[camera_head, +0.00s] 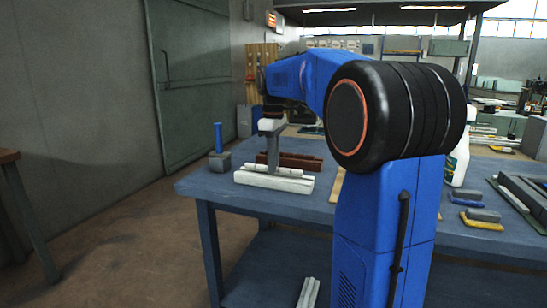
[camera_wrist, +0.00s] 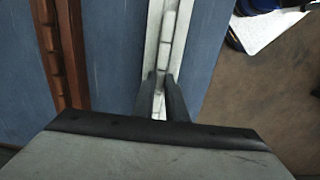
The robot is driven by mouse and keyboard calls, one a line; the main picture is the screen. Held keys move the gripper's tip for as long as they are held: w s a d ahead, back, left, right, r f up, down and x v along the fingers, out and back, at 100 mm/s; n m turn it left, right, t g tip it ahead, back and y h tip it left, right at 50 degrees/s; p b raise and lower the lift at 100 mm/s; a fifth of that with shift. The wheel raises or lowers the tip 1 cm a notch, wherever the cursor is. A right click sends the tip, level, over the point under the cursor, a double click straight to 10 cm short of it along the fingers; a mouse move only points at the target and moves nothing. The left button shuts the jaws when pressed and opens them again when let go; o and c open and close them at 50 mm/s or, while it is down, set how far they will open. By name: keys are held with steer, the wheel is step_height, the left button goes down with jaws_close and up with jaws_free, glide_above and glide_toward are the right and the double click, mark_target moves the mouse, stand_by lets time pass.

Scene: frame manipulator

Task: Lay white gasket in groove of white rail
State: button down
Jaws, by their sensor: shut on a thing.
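The white rail (camera_head: 290,184) lies on the blue table near its front left corner; it also runs lengthwise through the wrist view (camera_wrist: 153,35). The white gasket (camera_head: 285,171) shows as a thin strip of pale segments along the top of the rail; in the wrist view the gasket (camera_wrist: 168,30) lies along the rail's length. I cannot tell how deep it sits in the groove. My gripper (camera_head: 272,168) points down over the rail. In the wrist view its dark fingers (camera_wrist: 162,82) are shut on the gasket, one on each side. They hide part of the rail.
A brown rail (camera_head: 302,162) lies just behind and parallel; it is at the left in the wrist view (camera_wrist: 60,55). A grey block with a blue handle (camera_head: 218,150) stands left. A white bottle (camera_head: 458,165) and blue-and-yellow tools (camera_head: 480,220) are at right.

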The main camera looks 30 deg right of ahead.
steer(key=shift+f, duration=0.3)
steer(key=c, duration=1.7)
jaws_free()
steer(key=shift+r, duration=0.1)
step_height(320, 180, up, 17)
steer(key=shift+r, duration=0.1)
